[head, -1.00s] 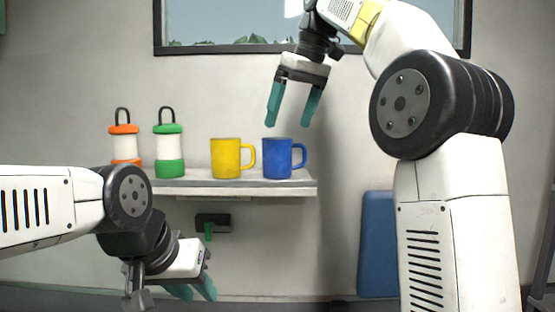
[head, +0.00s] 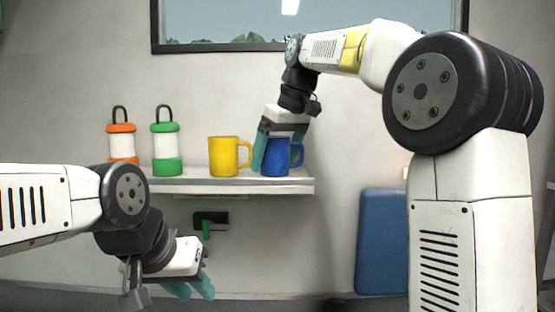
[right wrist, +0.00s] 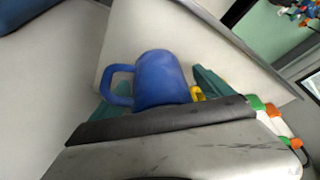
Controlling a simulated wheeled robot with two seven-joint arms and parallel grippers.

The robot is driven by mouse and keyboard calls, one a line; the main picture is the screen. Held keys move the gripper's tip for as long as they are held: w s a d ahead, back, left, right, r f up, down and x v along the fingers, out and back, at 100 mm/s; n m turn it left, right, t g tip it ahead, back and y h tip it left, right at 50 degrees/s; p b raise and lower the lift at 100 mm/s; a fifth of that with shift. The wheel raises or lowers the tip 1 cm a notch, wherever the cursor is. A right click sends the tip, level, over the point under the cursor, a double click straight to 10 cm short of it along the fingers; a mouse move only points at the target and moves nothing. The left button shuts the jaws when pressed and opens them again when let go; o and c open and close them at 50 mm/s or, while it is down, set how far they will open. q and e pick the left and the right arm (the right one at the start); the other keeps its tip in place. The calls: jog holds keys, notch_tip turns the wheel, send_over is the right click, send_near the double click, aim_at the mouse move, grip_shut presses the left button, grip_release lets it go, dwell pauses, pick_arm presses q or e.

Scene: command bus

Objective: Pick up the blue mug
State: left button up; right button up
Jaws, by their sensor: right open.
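The blue mug (head: 275,162) stands upright near the right end of the wall shelf (head: 220,187). My right gripper (head: 277,160) is lowered over it from above, with one finger at each side of the mug. It is open. In the right wrist view the blue mug (right wrist: 160,80) sits between the two teal fingers, its handle toward the left finger; I cannot tell whether they touch it. My left gripper (head: 192,290) is low at the left, below the shelf and away from the mug. Its two teal fingers are apart and empty.
A yellow mug (head: 223,157) stands just left of the blue mug. An orange lantern (head: 122,145) and a green lantern (head: 165,150) stand further left on the shelf. A dark wall bracket (head: 211,220) is below the shelf. A blue panel (head: 381,240) stands at the right.

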jog(key=c, duration=1.7)
jog(key=shift+r, duration=0.15)
